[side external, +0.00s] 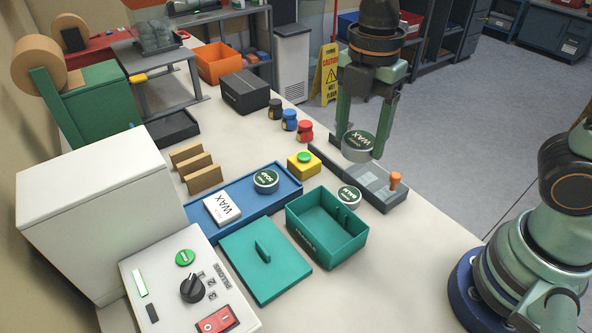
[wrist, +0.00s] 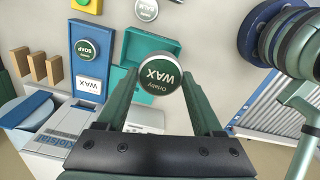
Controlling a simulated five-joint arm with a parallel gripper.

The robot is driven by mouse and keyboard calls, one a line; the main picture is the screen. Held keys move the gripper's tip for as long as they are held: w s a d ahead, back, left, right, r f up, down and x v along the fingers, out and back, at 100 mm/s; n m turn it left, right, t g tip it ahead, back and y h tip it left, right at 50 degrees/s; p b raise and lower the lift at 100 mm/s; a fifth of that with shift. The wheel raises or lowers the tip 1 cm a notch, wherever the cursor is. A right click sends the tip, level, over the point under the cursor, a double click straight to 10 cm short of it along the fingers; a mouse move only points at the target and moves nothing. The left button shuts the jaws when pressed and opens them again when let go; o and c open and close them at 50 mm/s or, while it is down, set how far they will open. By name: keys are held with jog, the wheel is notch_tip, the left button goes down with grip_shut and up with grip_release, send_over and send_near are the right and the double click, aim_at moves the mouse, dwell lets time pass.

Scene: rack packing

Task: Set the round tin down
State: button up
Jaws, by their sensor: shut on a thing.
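My gripper (side external: 359,152) has its two green fingers shut on a round silver tin with a dark green WAX lid (side external: 357,143). The tin is upright and appears to be in the air above the far part of a grey device. In the wrist view the held tin (wrist: 161,75) sits between the fingertips, lid facing the camera. A second round tin (side external: 348,195) stands on the table between the teal box and the grey device. A third, labelled SOAP (side external: 266,180), stands on the blue tray (side external: 285,190), beside a white WAX box (side external: 222,209).
The open teal box (side external: 300,232) stands in front, with its teal lid (side external: 283,285) lying to its left. The grey device with an orange knob (side external: 380,188) lies below my gripper. A yellow block with a green button (side external: 304,165) and several small jars (side external: 289,120) stand left.

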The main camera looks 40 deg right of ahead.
aim_at(324, 234)
jog(key=a+f, duration=0.1)
jog(key=f, duration=0.5)
jog(key=w+a+f, duration=0.1)
jog(key=f, duration=0.6)
jog(key=a+f, duration=0.1)
jog(key=f, duration=0.6)
jog(key=shift+w+a+f, duration=0.1)
jog(key=shift+w+a, duration=0.25)
jog(key=shift+a, duration=0.05)
jog(key=shift+f, duration=0.15)
jog(key=o, duration=1.4)
